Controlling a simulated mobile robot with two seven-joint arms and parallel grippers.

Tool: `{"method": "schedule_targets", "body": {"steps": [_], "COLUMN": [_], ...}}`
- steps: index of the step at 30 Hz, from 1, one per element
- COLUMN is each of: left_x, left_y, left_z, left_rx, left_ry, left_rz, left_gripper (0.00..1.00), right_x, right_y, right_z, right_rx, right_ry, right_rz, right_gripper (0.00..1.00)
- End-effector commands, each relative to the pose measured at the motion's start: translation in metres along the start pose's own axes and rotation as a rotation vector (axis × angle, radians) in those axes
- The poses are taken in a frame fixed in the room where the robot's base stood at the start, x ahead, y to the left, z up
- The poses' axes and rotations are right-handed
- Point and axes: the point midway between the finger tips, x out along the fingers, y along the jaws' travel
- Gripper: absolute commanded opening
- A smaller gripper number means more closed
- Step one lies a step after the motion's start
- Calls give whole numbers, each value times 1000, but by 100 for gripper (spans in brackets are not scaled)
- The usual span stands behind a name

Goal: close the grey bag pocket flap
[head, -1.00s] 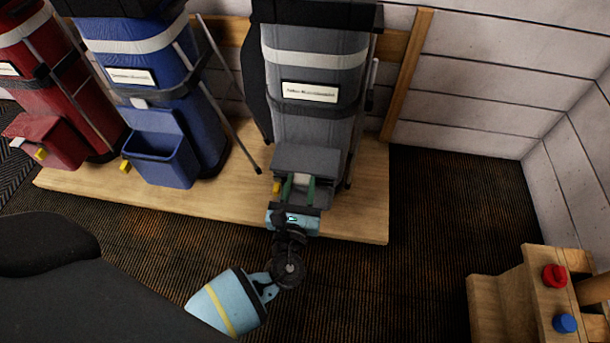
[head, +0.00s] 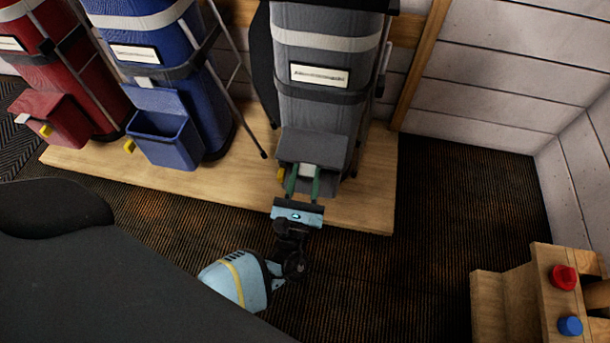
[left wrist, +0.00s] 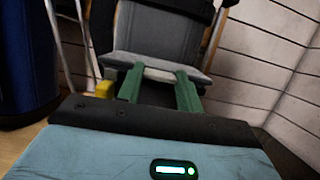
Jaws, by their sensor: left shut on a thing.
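The grey bag (head: 322,105) stands on a wooden platform. Its pocket flap (head: 312,147) slopes out over the top of the pocket (head: 331,188), with a pale tab (head: 309,171) at its front edge. My left gripper (head: 304,180) is shut on that tab, one green finger at each side. In the left wrist view, the flap (left wrist: 155,62) lies just beyond the fingers, with a dark area below its edge. I cannot tell whether the flap touches the pocket rim. My right gripper is not in view.
A blue bag (head: 175,75) with an open pocket (head: 163,138) and a red bag (head: 65,75) stand to the left. A wooden stand with red (head: 563,277) and blue (head: 569,326) knobs is at lower right. Dark floor (head: 440,210) lies clear between.

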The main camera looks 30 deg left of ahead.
Motion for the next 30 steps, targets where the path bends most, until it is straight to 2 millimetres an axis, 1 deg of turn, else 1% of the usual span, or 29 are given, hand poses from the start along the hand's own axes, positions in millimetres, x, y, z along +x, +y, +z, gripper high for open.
{"method": "schedule_targets", "body": {"steps": [1,5,6,10,11,20,23,30], "left_x": [0,0,0,0,-1,-4,-13,-50], "left_y": [2,2,2,2,2,0,0,0], "left_z": [-7,-7,-7,-6,-6,-5,-5,-4], "left_rx": [5,6,7,6,6,5,5,5], "left_ry": [23,23,24,21,21,17,19,20], "left_rz": [-3,-3,-3,-4,-4,-5,-6,-6], "left_gripper": [0,0,40,57,58,58,58,58], "right_x": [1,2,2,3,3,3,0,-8], "right_y": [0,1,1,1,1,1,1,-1], "right_z": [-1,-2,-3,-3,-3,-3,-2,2], "right_rx": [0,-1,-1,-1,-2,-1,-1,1], "right_ry": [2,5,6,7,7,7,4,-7], "right_rz": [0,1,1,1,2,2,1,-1], "right_gripper": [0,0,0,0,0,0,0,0]}}
